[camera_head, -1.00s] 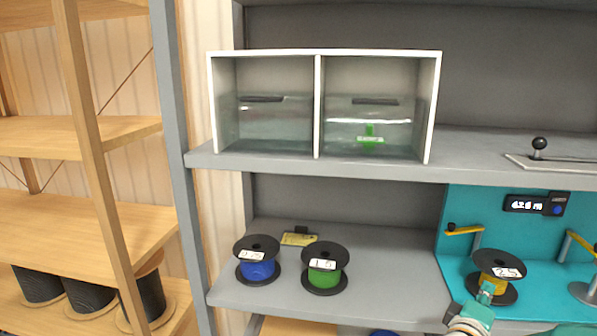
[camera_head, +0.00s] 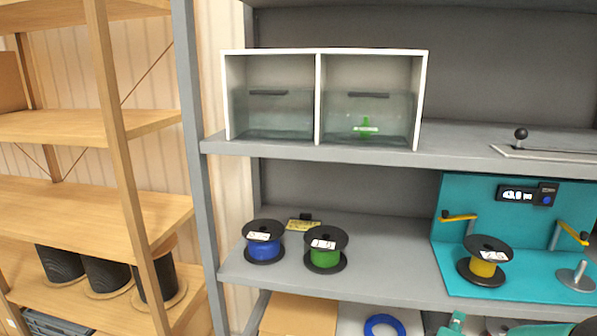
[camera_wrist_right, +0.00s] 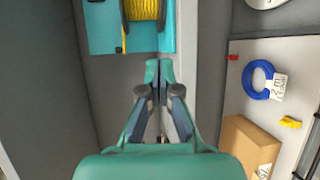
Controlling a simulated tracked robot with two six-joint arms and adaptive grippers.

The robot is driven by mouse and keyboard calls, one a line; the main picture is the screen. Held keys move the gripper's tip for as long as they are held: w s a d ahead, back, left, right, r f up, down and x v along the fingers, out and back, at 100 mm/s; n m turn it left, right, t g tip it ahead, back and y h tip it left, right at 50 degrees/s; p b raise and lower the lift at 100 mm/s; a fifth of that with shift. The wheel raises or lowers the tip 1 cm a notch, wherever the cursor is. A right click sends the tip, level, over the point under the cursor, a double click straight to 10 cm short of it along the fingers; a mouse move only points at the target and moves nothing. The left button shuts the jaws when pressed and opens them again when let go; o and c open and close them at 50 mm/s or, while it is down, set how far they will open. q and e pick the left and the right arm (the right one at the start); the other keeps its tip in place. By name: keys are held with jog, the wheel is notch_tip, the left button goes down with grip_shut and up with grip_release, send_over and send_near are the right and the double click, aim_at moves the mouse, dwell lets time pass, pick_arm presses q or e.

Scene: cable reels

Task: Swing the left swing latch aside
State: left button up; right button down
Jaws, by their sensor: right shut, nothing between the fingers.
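The left swing latch (camera_head: 459,217) is a yellow arm with a dark knob at its left end, on a grey post in front of the teal panel at the right. It stands beside and above the yellow cable reel (camera_head: 486,261). A second yellow latch (camera_head: 573,234) is further right. My right gripper (camera_head: 457,319) shows only partly at the bottom edge, low and in front of the shelf, apart from the latch. In the right wrist view its teal fingertips (camera_wrist_right: 158,72) are together and empty, below the yellow reel (camera_wrist_right: 143,10). My left gripper is not in view.
A blue reel (camera_head: 263,240) and a green reel (camera_head: 325,248) stand left on the same grey shelf (camera_head: 400,280). A white two-part case (camera_head: 319,98) is above. A cardboard box (camera_head: 300,315) and blue coil (camera_head: 385,325) lie below. Shelf between green reel and teal station is clear.

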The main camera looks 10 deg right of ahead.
jog(key=s+a+f+g+y, duration=0.1)
jog(key=a+f+y, duration=0.4)
jog(key=a+f, duration=0.55)
jog(key=s+a+f+g+y, duration=0.1)
jog(key=a+f+y, duration=0.6)
jog(key=f, duration=0.7)
jog(key=s+a+f+m+g+y, duration=0.2)
jog(key=s+a+f+m+g, duration=0.1)
jog(key=s+a, duration=0.4)
jog(key=s+a+f+m+g+y, duration=0.2)
jog(key=s+a+f+m+g, duration=0.2)
jog(key=s+a, duration=0.3)
jog(key=s+m, duration=0.1)
jog(key=s, duration=0.1)
jog(key=shift+s+a+f+m+y, duration=0.3)
jog(key=shift+f, duration=0.05)
jog(key=c, duration=1.9)
grip_release()
jog(key=shift+s+m+g, duration=0.35)
jog(key=shift+m+g, duration=0.15)
jog(key=o, duration=0.6)
jog(key=shift+s+m, duration=0.1)
jog(key=shift+m, duration=0.4)
jog(key=shift+c, duration=0.2)
jog(key=shift+o, duration=1.1)
